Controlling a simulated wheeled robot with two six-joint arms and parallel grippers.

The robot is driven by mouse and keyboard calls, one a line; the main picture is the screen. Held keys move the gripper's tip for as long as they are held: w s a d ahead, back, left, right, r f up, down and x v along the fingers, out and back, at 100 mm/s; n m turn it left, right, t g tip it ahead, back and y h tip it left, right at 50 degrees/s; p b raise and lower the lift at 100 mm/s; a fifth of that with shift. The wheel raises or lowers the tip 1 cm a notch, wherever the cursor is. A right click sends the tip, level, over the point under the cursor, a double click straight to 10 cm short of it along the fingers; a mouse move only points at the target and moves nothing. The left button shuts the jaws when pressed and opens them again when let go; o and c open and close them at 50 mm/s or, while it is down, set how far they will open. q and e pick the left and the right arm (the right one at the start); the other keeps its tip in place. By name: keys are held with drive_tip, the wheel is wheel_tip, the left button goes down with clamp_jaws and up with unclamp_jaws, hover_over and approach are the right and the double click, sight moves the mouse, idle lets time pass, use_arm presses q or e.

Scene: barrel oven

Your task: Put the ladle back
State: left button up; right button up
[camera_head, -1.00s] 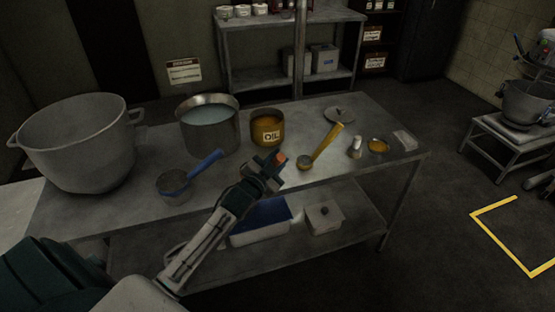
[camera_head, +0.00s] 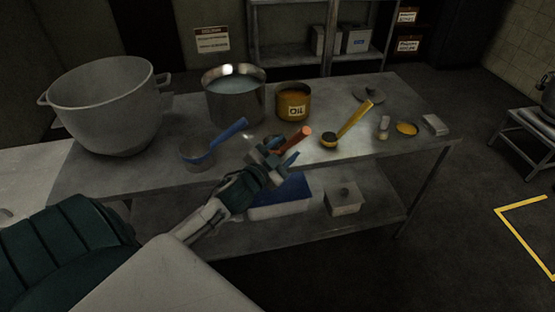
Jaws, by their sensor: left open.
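A ladle with a blue handle (camera_head: 229,133) and a grey bowl (camera_head: 196,156) rests near the table's front left. My left gripper (camera_head: 277,158) is open at the table's front edge, between the two ladles and apart from both. Just beyond its fingers is an orange-red rod-like thing (camera_head: 298,138), partly hidden; I cannot tell whether the fingers touch it. My right gripper is not in view.
On the metal table (camera_head: 150,178) stand a large grey pot (camera_head: 105,105), a steel pot of pale liquid (camera_head: 235,100) and an oil pot (camera_head: 292,102). A lid (camera_head: 369,95), a shaker (camera_head: 384,127) and a yellow dish (camera_head: 406,129) are at right. A lower shelf holds boxes.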

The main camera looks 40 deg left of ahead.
use_arm(q)
drive_tip(key=shift+s+b, duration=0.4)
drive_tip(key=shift+s, duration=1.25)
drive_tip(key=a+f+n+g+y, duration=0.1)
drive_tip(key=a+f+g, duration=0.15)
drive_tip(key=f, duration=0.65)
drive_tip(key=a+f+n+g+y, duration=0.1)
drive_tip(key=a+f, duration=0.2)
drive_tip(key=f, duration=0.6)
drive_tip(key=s+a+f+n+g, duration=0.1)
drive_tip(key=s+f+g, duration=0.3)
drive_tip(key=f, duration=0.7)
drive_tip(key=s+a+f+n+g, duration=0.1)
drive_tip(key=s+f, duration=0.4)
drive_tip(key=f, duration=0.7)
drive_tip(key=s+d+f+n+g, duration=0.1)
drive_tip(key=s+d+f+g, duration=0.15)
drive_tip(key=s+f, duration=0.65)
drive_tip(key=s+d+f+n+g, duration=0.1)
drive_tip(key=s+d+f+g, duration=0.15)
drive_tip(key=s+f, duration=0.6)
drive_tip(key=s+d+f+g, duration=0.1)
drive_tip(key=s+d+f, duration=0.2)
drive_tip(key=s, duration=0.5)
drive_tip(key=s+d+f+g+h, duration=0.1)
drive_tip(key=s+d+f, duration=0.3)
drive_tip(key=s, duration=0.4)
drive_tip(key=shift+g, duration=0.75)
